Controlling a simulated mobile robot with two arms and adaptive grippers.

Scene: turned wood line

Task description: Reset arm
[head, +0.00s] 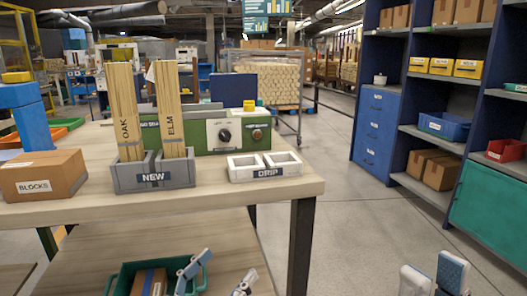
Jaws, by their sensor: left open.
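My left gripper (218,272) is at the bottom of the head view, its fingers spread apart with nothing seen between them. Its left finger overlaps the right side of a dark green tray (127,269) that holds a brown box; whether they touch cannot be told. My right gripper (434,268) is at the bottom right, in front of the bare floor. Its two pale fingers show a gap between them, with nothing visible in it. The rest of both arms is out of frame.
The wooden table (240,205) carries a BLOCKS carton (45,175), a grey NEW holder (152,176) with OAK and ELM wood pieces, a white DRIP tray (264,167) and a green machine (195,135). Blue shelving (400,110) stands right. Open floor lies between.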

